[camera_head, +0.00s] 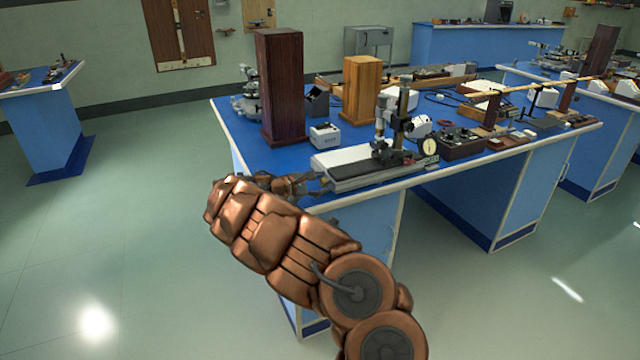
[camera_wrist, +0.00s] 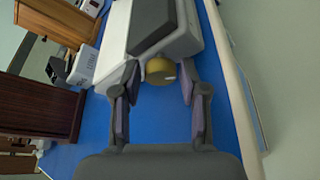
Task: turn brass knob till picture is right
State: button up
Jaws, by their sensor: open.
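The brass knob (camera_wrist: 160,71) sticks out from the end of a white and grey bench instrument (camera_wrist: 187,32). In the wrist view my gripper (camera_wrist: 159,84) is open, with one finger on each side of the knob. Whether the fingers touch the knob I cannot tell; gaps seem to show on both sides. In the head view the instrument (camera_head: 345,158) lies along the bench's front edge, with my gripper (camera_head: 318,184) at its left end. The knob is not clear there. No picture or screen reading can be made out in either view.
The blue bench top (camera_head: 236,126) carries a tall dark wooden box (camera_head: 282,85), a lighter wooden box (camera_head: 361,90) and a small white box (camera_head: 325,136). A dial gauge (camera_head: 429,147) stands at the instrument's right. The floor left of the bench is clear.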

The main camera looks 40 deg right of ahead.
jog(key=shift+c, duration=0.2)
grip_shut()
jog(key=shift+p, duration=0.45)
